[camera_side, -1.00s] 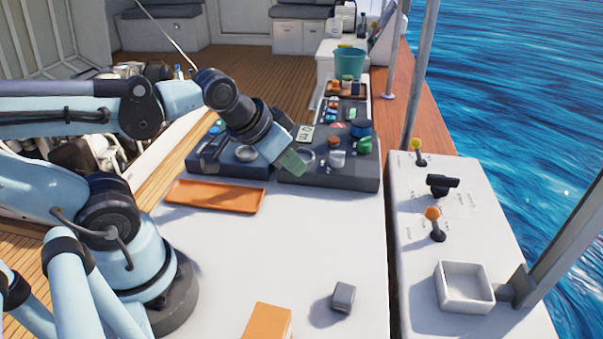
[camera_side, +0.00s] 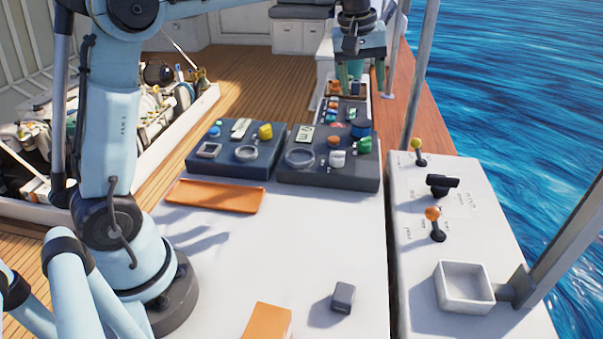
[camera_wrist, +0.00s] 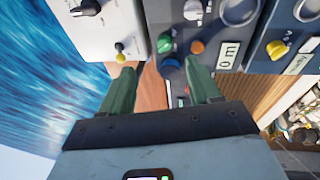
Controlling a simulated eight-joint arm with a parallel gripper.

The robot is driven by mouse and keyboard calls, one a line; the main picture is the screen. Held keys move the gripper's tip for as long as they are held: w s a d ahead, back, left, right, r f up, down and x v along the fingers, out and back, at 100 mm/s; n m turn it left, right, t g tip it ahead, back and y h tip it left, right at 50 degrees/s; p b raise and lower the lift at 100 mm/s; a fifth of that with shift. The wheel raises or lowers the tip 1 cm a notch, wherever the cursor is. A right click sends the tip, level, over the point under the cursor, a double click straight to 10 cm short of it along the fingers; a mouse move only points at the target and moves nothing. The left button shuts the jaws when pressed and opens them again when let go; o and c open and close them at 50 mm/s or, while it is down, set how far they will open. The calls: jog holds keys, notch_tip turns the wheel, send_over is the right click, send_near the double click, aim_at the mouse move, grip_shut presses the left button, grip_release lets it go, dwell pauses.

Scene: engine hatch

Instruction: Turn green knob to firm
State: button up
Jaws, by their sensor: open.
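The green knob (camera_side: 364,146) sits at the right side of the right-hand dark panel (camera_side: 330,182), in front of a blue knob (camera_side: 361,128). In the wrist view the green knob (camera_wrist: 164,45) shows near the top middle, above the blue knob (camera_wrist: 168,66). My gripper (camera_side: 356,78) is raised above and behind the panel, pointing down. Its two green fingers are apart with nothing between them, and they also show in the wrist view (camera_wrist: 160,85). It does not touch the green knob. Any marking for "firm" is too small to read.
A white knob (camera_side: 338,158) and an orange knob (camera_side: 334,141) stand close left of the green knob. A second panel (camera_side: 228,165) lies to the left. Levers (camera_side: 433,214) stand on the right white console.

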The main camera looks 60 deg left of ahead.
aim_at(365, 139)
jog(key=w+a+f+n+g, duration=0.2)
jog(key=w+a+f+n, duration=0.1)
jog(key=w+f+n, duration=0.3)
jog(key=shift+m, duration=0.4)
jog(key=f, duration=0.8)
jog(key=w+f, duration=0.1)
jog(key=f, duration=0.3)
jog(key=c, duration=1)
